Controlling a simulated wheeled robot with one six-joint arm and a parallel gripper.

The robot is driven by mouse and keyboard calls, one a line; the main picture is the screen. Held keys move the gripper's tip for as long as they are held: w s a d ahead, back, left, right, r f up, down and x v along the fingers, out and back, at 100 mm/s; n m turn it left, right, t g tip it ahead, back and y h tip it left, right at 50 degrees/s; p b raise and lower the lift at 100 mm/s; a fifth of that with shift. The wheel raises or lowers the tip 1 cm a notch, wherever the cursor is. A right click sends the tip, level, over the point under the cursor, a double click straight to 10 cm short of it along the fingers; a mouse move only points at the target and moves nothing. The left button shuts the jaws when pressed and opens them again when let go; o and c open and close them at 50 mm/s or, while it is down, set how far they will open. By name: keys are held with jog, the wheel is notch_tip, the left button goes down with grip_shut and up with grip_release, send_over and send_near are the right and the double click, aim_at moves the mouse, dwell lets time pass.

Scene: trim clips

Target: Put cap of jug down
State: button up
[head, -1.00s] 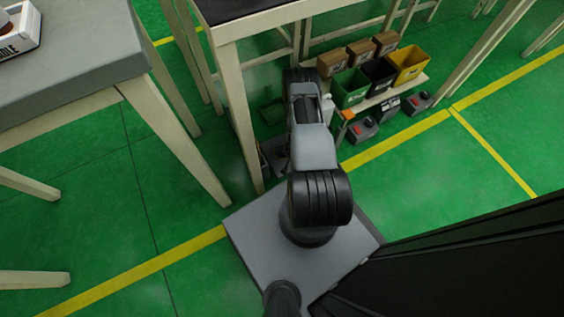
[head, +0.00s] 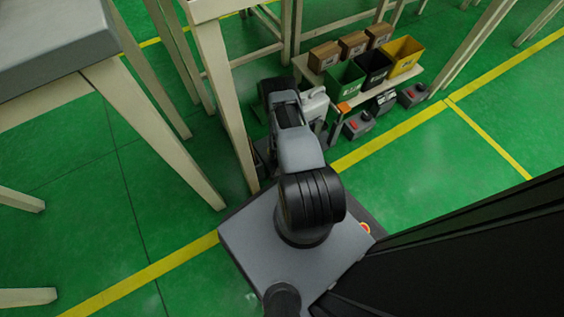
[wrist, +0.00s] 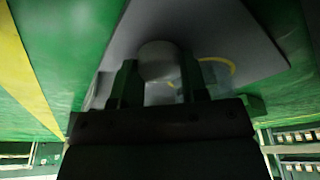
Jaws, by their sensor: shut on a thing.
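My gripper (wrist: 159,72) shows in the wrist view, its two dark fingers shut on a small, round, grey piece, which I take to be the cap (wrist: 158,58). The picture is dark there, so the cap's details are unclear. In the head view my own arm hides the gripper and the cap. A whitish jug (head: 315,103) stands just right of my arm's far end in the head view, partly hidden by the arm.
A low shelf (head: 342,108) at the back right bears cardboard boxes (head: 353,43) and green, black and yellow bins (head: 403,54). Dark grey containers (head: 358,125) stand below. Table legs (head: 225,95) rise close left of my arm. Green floor is clear at right.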

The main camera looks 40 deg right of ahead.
jog(key=o, duration=1)
jog(key=shift+c, duration=0.2)
jog(key=p+v, duration=0.5)
jog(key=v, duration=0.7)
jog(key=shift+p, duration=0.35)
